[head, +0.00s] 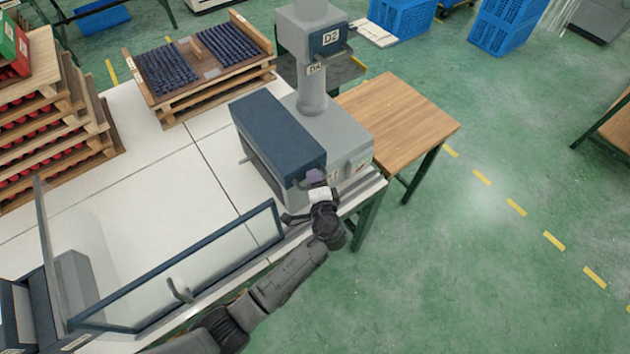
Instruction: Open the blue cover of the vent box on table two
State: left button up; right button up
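The vent box (345,146) is a grey box on the white table, with a grey pipe rising from its top. Its dark blue cover (278,128) lies over the left part of the box and looks closed. My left gripper (313,182) is at the near end of the cover, by its lower right corner. A small purple patch shows at the gripper's tip, and I cannot tell what it is. The fingers are too small and partly hidden, so I cannot tell whether they are open or touching the cover. My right gripper is out of view.
A glass panel with a blue frame (190,262) stands open on the near left of the white table (190,185). Stacked wooden trays with dark parts (205,60) and red parts (45,125) stand behind. A wooden table (400,115) adjoins at right.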

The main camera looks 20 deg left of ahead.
pick_arm(q)
grip_shut()
jog(key=shift+r, duration=0.1)
dwell(0.3)
